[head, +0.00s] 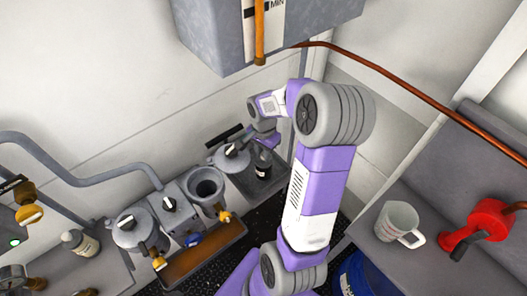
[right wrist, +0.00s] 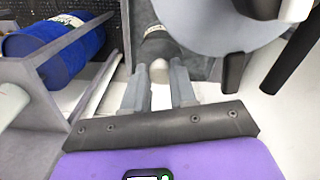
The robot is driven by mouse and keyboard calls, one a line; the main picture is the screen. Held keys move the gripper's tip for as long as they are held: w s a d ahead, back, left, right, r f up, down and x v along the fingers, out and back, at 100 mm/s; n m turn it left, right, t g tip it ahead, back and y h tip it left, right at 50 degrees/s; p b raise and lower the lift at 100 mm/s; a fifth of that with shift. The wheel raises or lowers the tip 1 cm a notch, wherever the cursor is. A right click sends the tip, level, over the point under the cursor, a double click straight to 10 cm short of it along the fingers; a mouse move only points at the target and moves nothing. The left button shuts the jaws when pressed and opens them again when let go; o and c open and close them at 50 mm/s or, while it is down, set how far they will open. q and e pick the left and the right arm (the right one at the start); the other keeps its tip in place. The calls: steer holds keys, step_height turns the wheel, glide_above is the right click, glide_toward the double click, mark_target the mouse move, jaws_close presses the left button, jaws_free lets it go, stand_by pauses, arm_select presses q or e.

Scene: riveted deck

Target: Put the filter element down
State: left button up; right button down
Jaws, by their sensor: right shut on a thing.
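My right gripper (head: 266,143) is at the far right end of the bench, pointing down. In the right wrist view its two grey fingers (right wrist: 159,88) are closed on the pale round end of a dark cylinder, which I take as the filter element (right wrist: 155,45). In the head view the filter element (head: 262,171) is dark with a pale band and sits just below the fingers, over the grey tray at the bench end. I cannot tell whether its base touches the tray. My left gripper is not in view.
A lidded grey housing (head: 232,158) stands close left of the gripper; its round lid (right wrist: 220,18) is large in the wrist view. An open grey housing (head: 206,188) is further left.

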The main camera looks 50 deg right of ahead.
steer(key=shift+f, duration=0.2)
steer(key=c, duration=0.9)
jaws_free()
steer(key=shift+r, duration=0.1)
steer(key=shift+r, duration=0.15)
step_height(320, 180, up, 8)
steer(key=shift+f+p, duration=0.2)
steer(key=shift+p, duration=0.35)
